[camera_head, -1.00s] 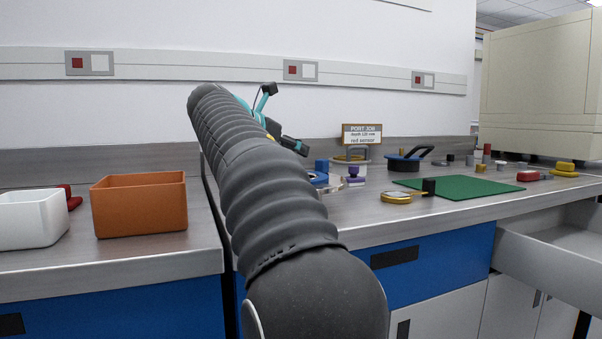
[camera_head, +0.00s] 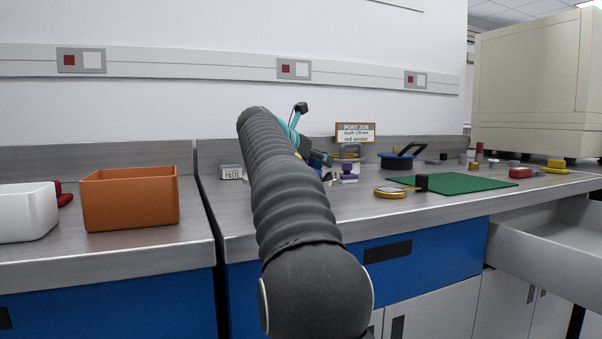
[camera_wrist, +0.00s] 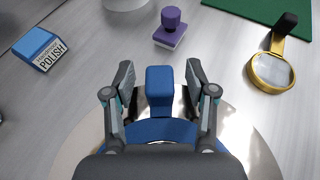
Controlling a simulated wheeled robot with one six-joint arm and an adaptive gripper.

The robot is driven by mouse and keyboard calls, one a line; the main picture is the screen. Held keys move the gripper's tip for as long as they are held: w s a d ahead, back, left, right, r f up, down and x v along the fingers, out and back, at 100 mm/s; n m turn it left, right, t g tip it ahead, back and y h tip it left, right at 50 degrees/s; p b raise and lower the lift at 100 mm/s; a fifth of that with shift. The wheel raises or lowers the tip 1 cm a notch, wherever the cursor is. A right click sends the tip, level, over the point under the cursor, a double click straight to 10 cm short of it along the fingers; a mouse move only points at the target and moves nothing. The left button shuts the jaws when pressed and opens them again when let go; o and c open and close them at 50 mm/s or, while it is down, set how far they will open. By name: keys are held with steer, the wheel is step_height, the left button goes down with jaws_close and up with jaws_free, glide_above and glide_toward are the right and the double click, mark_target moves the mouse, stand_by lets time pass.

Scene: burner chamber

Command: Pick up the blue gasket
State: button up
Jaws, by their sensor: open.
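The blue gasket (camera_wrist: 167,130) shows in the wrist view as a blue ring, partly hidden by my gripper's body, with an upright blue block (camera_wrist: 160,88) on its far side. My gripper (camera_wrist: 160,85) is open, with one finger on each side of this block and a visible gap on both sides. The ring lies over a shiny round plate (camera_wrist: 240,128). In the head view my gripper (camera_head: 320,160) is low over the right bench, and my arm hides much of the spot below it.
Near the gripper are a blue polish box (camera_wrist: 37,48), a purple-knobbed stamp-like piece (camera_wrist: 172,28) and a yellow-rimmed magnifier (camera_wrist: 271,71). A green mat (camera_head: 455,183) lies to the right. An orange bin (camera_head: 130,200) and a white bin (camera_head: 25,213) stand left.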

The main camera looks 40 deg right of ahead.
steer(key=shift+w+d+f, duration=0.15)
steer(key=shift+d+f, duration=0.1)
steer(key=shift+d, duration=0.25)
jaws_close()
steer(key=shift+r, duration=0.15)
